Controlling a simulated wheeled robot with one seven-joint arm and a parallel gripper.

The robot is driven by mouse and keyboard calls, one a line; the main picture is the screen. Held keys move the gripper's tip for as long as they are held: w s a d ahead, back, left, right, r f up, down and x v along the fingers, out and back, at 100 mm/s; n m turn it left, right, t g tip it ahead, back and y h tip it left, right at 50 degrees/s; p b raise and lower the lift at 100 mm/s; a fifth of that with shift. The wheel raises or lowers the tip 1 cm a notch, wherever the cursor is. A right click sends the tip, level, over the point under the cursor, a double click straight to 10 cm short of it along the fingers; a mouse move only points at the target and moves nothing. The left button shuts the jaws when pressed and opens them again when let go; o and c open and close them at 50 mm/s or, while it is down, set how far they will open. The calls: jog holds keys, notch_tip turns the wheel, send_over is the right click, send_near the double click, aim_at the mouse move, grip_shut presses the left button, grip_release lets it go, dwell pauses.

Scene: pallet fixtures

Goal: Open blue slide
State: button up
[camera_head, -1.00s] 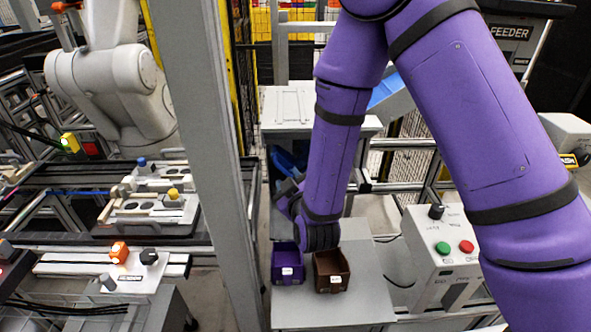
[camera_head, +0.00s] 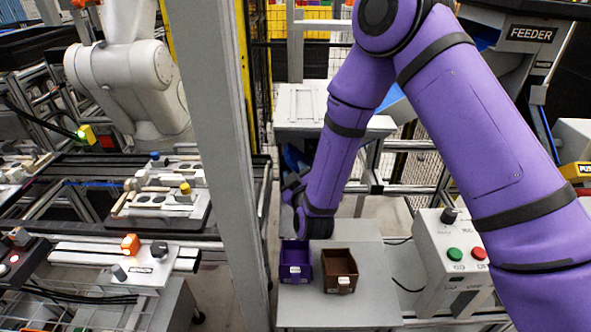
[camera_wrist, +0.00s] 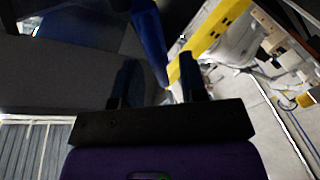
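A blue knob (camera_head: 154,156) shows at the far end of the pallet fixtures (camera_head: 185,200), left of the grey post in the head view. It is small, and I cannot tell the position of its slide. A yellow knob (camera_head: 185,188) is on the nearer fixture. My gripper (camera_wrist: 160,85) shows in the wrist view with its two dark fingers apart and nothing seen held between them. In the head view my gripper is hidden by my wrist, which hangs behind the two small bins, right of the post and away from the fixtures.
The grey post (camera_head: 222,150) stands between my arm and the fixtures. A purple bin (camera_head: 296,271) and a brown bin (camera_head: 340,283) sit on a grey table (camera_head: 375,290). A control box (camera_head: 449,255) with green and red buttons is at right. A white robot arm (camera_head: 128,85) stands behind the fixtures.

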jog(key=shift+w+a, duration=0.15)
jog(key=shift+w, duration=0.7)
grip_shut()
